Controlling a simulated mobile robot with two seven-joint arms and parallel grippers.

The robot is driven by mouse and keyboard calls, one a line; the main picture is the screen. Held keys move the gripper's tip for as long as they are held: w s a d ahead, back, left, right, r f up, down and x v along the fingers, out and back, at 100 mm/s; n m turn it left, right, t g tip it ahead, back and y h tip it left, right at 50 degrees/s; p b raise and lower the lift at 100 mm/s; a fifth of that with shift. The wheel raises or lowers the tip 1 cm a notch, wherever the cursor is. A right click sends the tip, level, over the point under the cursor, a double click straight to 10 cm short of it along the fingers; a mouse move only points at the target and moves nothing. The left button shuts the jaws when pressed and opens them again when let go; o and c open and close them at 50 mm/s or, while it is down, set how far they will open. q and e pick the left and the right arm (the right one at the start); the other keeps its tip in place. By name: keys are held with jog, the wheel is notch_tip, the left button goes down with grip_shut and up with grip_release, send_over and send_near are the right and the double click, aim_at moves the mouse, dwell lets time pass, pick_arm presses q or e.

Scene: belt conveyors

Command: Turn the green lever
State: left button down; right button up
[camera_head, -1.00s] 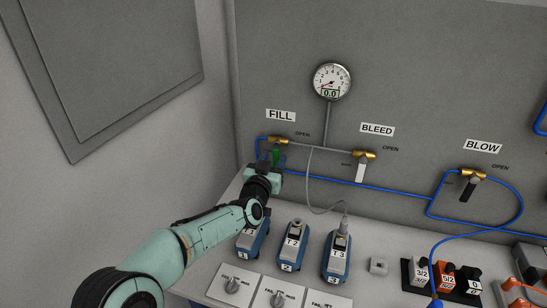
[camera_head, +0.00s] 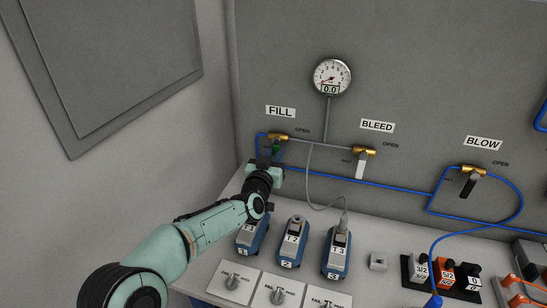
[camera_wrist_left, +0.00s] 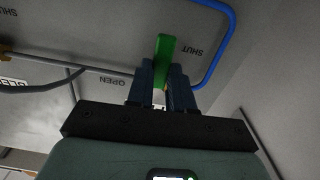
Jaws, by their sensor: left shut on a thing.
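The green lever (camera_head: 277,149) hangs down from the brass valve (camera_head: 277,138) under the FILL sign. My left gripper (camera_head: 268,163) is at the lever, partly hiding it. In the left wrist view the green lever (camera_wrist_left: 164,48) stands between the two dark fingers of my left gripper (camera_wrist_left: 165,78), which is shut on it. The SHUT marking shows to the right of the lever there and the OPEN marking to the left. My right gripper is not in view.
A gauge (camera_head: 332,77) reading 0.0 is above. The BLEED valve (camera_head: 363,153) and BLOW valve (camera_head: 473,170) are to the right. Blue tubing (camera_head: 394,191) crosses the panel.

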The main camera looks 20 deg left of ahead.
pick_arm(q)
jog(key=shift+d+r+n+b, duration=0.55)
jog(key=shift+n+b, duration=0.25)
jog(key=shift+n, duration=2.1)
jog(key=shift+d+r+n+b, duration=0.55)
jog(key=shift+n+b, duration=0.3)
jog(key=shift+n, duration=2.05)
jog(key=shift+d+r+n+b, duration=0.55)
jog(key=shift+n+b, duration=0.25)
jog(key=shift+n, duration=2.1)
jog(key=shift+s+r, duration=0.1)
jog(key=c, duration=1)
grip_release()
jog(key=shift+s, duration=0.1)
